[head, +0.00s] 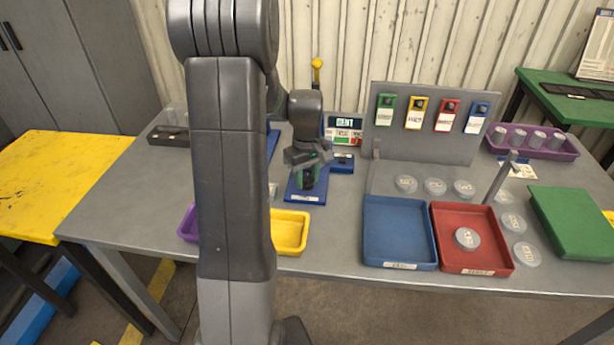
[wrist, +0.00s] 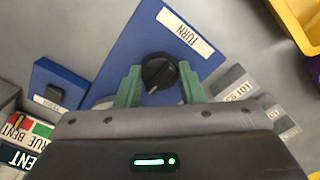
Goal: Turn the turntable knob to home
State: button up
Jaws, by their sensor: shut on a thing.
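The black turntable knob (wrist: 159,72) shows in the wrist view on a blue base (wrist: 150,32) with a white label reading "TURN". A pale pointer line on the knob faces toward my gripper's body. My gripper (wrist: 160,82) has its green fingers on either side of the knob, shut on it. In the head view my gripper (head: 308,172) points down over the blue base (head: 305,195). The knob is hidden there. Part of a grey disc under the fingers is mostly covered, and no home mark is clear.
A yellow tray (head: 290,232) stands in front of the base. A small blue box (head: 342,162) and a sign (head: 343,130) stand behind it to the right. Blue (head: 399,232) and red (head: 472,238) trays lie farther right. Grey labelled blocks (wrist: 238,84) sit close beside my gripper.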

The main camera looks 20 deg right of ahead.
aim_at(307, 177)
jog(key=shift+r+n, duration=0.1)
jog(key=shift+n, duration=0.2)
dwell(0.4)
jog(key=o, duration=1)
notch_tip(307, 177, up, 14)
jog(key=shift+f, duration=0.2)
notch_tip(307, 177, down, 14)
jog(key=shift+r, duration=0.1)
jog(key=shift+r, duration=0.1)
dwell(0.4)
